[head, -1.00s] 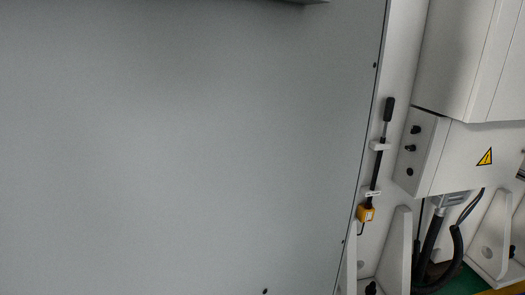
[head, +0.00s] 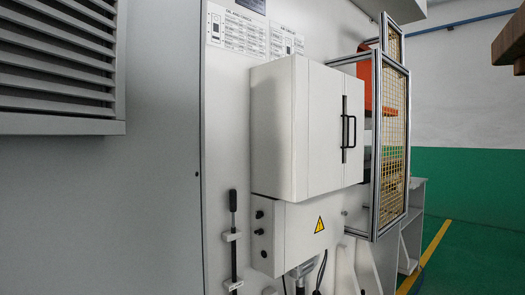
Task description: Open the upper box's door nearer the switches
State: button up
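The upper box (head: 277,135) is a white cabinet on the machine's grey side panel. Its front has two doors that meet at a vertical seam. The left door (head: 324,140) and the narrower right door (head: 356,110) look shut. A black handle (head: 348,132) stands at the seam. Below it is a smaller white box (head: 293,235) with a yellow warning triangle. Several black switches or knobs (head: 260,214) sit on its left side. My gripper is not in view.
A framed yellow mesh guard (head: 391,145) stands close to the right of the upper box. A louvred vent (head: 58,65) juts out at the upper left. Green floor (head: 460,255) with a yellow line is open at the right.

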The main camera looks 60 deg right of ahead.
aim_at(326, 84)
jog(key=z, duration=1.55)
